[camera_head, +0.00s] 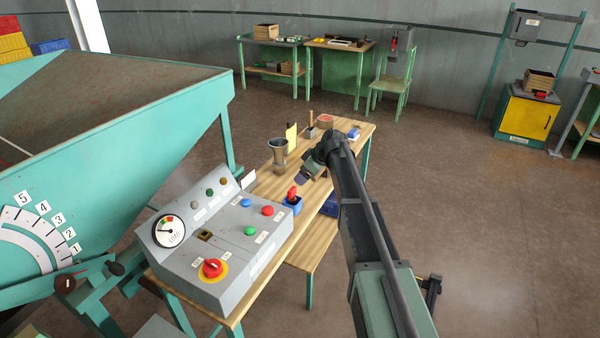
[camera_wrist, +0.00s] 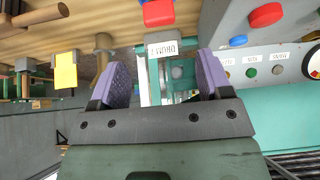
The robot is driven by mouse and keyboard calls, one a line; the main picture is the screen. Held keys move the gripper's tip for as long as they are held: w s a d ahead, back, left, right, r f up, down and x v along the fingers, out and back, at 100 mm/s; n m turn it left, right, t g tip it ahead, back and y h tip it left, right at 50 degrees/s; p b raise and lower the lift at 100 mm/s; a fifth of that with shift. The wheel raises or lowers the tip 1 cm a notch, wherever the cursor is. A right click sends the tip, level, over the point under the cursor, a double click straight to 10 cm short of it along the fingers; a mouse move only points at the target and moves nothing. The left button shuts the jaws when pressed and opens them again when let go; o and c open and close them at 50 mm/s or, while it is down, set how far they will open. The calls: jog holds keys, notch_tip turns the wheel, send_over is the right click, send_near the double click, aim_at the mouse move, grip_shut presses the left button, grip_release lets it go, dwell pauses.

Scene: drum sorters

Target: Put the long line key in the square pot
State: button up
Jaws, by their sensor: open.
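A small blue square pot (camera_head: 291,206) stands on the wooden bench, just right of the grey control box, with a red piece (camera_head: 292,192) sticking up from it. The red piece also shows at the top of the wrist view (camera_wrist: 158,12). I cannot tell whether it is the long line key; no other key can be made out. My gripper (camera_head: 302,179) is above the bench, close behind the blue pot. In the wrist view its purple fingers are apart, with nothing held between them (camera_wrist: 163,78).
The grey control box (camera_head: 222,242) with buttons and a red knob fills the bench's near end. A grey metal cup (camera_head: 278,149), a yellow card (camera_head: 291,136), a red dish (camera_head: 325,121) and a blue item (camera_head: 353,134) stand farther back. A large teal hopper (camera_head: 215,95) is at left.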

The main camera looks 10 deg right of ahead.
jog(key=s+a+f+m+g+h, duration=0.1)
jog(key=s+m, duration=0.4)
jog(key=s, duration=1.4)
jog(key=s+a+f+m+g+h, duration=0.2)
jog(key=s+a+m+g+h, duration=0.1)
jog(key=s, duration=1.5)
jog(key=shift+s+a+m+h, duration=0.25)
jog(key=shift+s+m+h, duration=0.2)
jog(key=shift+m, duration=0.55)
jog(key=shift+w, duration=0.1)
jog(key=shift+c, duration=0.3)
